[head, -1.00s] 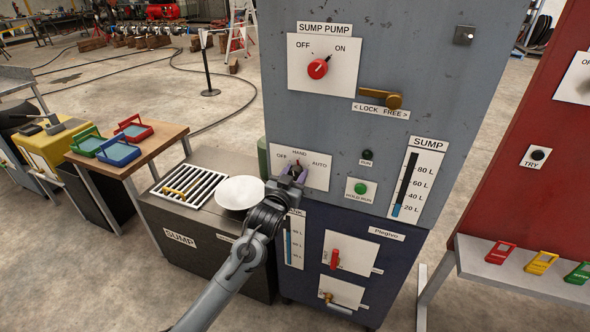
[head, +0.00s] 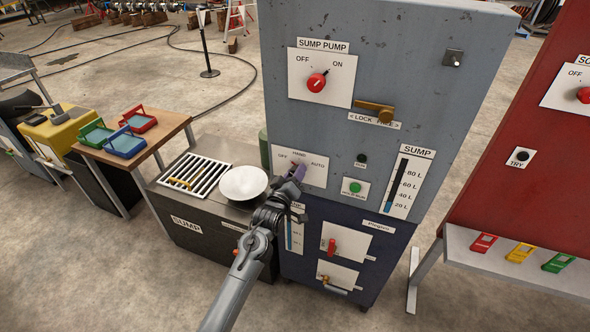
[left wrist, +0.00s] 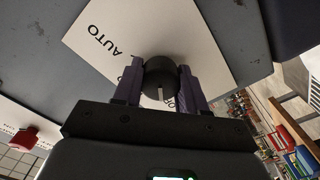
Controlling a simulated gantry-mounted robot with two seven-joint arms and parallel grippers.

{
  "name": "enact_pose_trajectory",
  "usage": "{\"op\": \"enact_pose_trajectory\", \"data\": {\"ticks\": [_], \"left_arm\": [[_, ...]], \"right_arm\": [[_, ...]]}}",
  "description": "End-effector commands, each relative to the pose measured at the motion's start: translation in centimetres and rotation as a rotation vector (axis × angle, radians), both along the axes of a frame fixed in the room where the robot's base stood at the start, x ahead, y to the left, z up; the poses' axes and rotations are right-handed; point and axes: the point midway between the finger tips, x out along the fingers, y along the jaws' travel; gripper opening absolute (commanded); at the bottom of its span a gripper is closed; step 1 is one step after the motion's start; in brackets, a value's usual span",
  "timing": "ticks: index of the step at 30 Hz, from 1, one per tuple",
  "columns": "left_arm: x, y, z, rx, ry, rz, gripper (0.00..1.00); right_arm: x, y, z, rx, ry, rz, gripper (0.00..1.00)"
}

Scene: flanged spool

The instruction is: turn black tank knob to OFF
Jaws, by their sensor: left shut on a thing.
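The black knob (left wrist: 160,74) sits on a white plate (left wrist: 185,35) marked OFF, HAND and AUTO. A pale mark on the knob points down in the left wrist view, towards lettering mostly hidden by my gripper; I cannot tell which label it meets. In the head view the same plate (head: 286,172) is on the grey cabinet, and my gripper covers the knob. My left gripper (left wrist: 163,82) has its purple fingers closed on either side of the knob. It also shows in the head view (head: 299,172). My right gripper is not in view.
Above is a red sump pump knob (head: 317,83) with a brass lock lever (head: 375,111). A green button (head: 355,187) is right of the plate. Below is a red valve handle (head: 332,246). A white dish (head: 244,184) rests on the sump box near my arm.

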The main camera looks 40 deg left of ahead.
Motion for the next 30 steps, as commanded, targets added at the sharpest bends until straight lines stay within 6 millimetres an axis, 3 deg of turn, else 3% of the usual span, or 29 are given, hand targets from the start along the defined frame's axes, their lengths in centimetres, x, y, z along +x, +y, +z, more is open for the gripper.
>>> {"op": "enact_pose_trajectory", "data": {"ticks": [21, 22, 27, 30], "left_arm": [[0.02, 0.01, 0.04, -0.081, -0.023, 0.000, 0.11], [0.02, 0.01, 0.04, -0.081, -0.023, 0.000, 0.43], [0.02, 0.02, 0.03, -0.080, -0.022, 0.000, 0.67], [0.02, 0.02, 0.03, -0.080, -0.021, 0.000, 0.67]], "right_arm": [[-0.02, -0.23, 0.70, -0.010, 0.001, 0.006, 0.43], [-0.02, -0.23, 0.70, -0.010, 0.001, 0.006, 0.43], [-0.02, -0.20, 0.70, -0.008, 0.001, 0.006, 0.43], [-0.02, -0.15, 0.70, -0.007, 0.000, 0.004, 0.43]]}}
